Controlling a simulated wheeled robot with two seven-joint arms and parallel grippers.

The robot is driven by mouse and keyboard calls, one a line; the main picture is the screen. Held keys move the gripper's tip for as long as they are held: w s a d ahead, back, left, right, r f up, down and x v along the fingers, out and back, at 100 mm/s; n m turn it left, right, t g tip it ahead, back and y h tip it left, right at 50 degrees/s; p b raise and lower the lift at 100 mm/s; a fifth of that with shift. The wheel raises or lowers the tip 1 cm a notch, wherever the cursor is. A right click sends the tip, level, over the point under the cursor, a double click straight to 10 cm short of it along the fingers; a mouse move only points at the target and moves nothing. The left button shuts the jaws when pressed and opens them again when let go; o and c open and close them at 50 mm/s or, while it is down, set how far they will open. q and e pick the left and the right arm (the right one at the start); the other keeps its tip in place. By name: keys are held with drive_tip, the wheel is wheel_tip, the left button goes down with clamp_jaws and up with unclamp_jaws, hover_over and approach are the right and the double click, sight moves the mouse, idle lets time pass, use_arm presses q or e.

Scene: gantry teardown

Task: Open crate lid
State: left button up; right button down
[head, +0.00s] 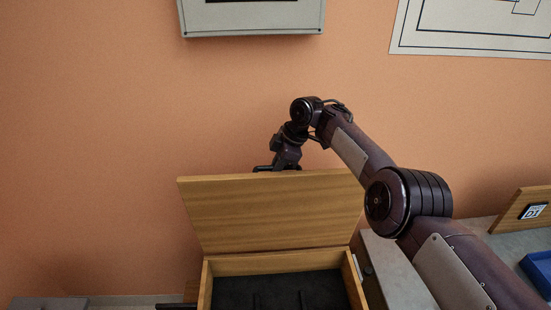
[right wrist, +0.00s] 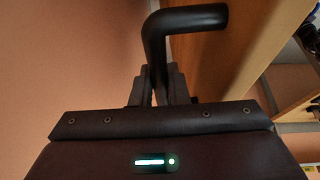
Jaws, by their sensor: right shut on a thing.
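The wooden crate (head: 281,263) stands at the bottom of the head view with a dark lined inside. Its lid (head: 270,212) is raised and stands up at the back edge, so the inside shows. My right gripper (right wrist: 163,80) is shut on the black bent lid handle (right wrist: 192,19), which sticks out from the lid's outer face. In the head view the right wrist is behind the lid's top edge, and the fingertips are hidden there. My left gripper is not in view.
An orange wall rises close behind the lid and the right arm. A grey surface (head: 395,265) lies right of the crate, with a wooden panel (head: 520,209) marked with a label and a blue tray (head: 540,271) at the far right. Wall panels hang above.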

drive_tip(key=shift+f, duration=0.15)
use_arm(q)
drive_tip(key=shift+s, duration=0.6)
use_arm(e)
drive_tip(key=shift+f, duration=0.1)
drive_tip(key=c, duration=1.7)
unclamp_jaws()
drive_tip(key=shift+c, duration=0.2)
drive_tip(key=o, duration=0.3)
drive_tip(key=shift+w, duration=0.1)
drive_tip(key=shift+o, duration=0.2)
drive_tip(key=shift+r, duration=0.2)
drive_tip(key=b+v, duration=0.1)
drive_tip(key=v, duration=0.5)
drive_tip(key=shift+w+d+r+b, duration=0.1)
drive_tip(key=shift+d+r+b, duration=0.2)
drive_tip(key=shift+r+b, duration=0.1)
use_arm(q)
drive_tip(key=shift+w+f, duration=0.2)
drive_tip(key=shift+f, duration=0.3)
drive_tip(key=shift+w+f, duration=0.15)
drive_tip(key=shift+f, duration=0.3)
use_arm(e)
drive_tip(key=shift+r, duration=0.25)
